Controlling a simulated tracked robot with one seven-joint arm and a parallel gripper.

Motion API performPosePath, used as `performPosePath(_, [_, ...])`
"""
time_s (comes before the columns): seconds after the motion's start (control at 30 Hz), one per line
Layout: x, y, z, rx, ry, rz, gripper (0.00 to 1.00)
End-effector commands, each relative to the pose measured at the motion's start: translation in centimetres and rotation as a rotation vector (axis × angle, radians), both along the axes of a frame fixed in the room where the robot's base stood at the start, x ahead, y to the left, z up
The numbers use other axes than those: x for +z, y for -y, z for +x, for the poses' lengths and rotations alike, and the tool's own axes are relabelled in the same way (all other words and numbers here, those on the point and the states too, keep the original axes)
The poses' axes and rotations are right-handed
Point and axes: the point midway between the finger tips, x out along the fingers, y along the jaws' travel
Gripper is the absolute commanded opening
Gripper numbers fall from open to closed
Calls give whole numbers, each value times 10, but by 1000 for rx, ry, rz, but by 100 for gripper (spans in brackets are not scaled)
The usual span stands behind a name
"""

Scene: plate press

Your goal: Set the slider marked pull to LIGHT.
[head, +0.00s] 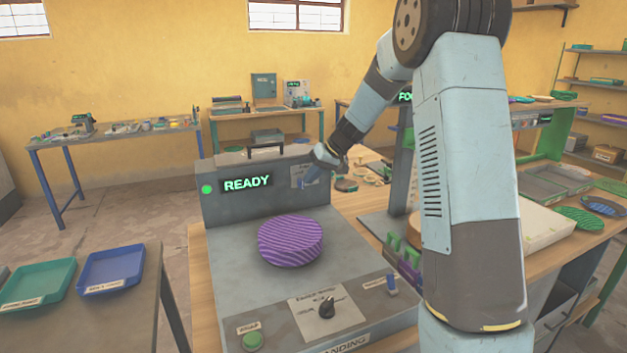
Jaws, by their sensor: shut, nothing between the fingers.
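A grey press stands on the wooden bench, with a lit READY sign (247,183) on its upright back panel. A small pale label plate (297,177) on that panel, right of the sign, is partly hidden by my gripper (318,163). My gripper is shut and empty in front of this plate; whether it touches anything there is unclear. A small blue piece shows just below it. The slider lettering is too small to read, so I cannot tell which is marked pull.
A round purple striped pad (290,240) sits on the press bed. A black dial (326,307) and a green button (252,341) are at its front. Blue (112,270) and green (38,284) trays lie on the left table. My arm hides part of the right bench.

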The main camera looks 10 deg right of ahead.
Motion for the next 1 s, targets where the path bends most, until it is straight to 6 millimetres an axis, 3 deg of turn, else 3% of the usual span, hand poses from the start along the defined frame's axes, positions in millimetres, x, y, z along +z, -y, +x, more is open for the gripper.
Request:
performPosePath(0.43, [57,36,-12,4,3,-4,0])
performPosePath(1.0, [65,40,-14,8,1,-5,0])
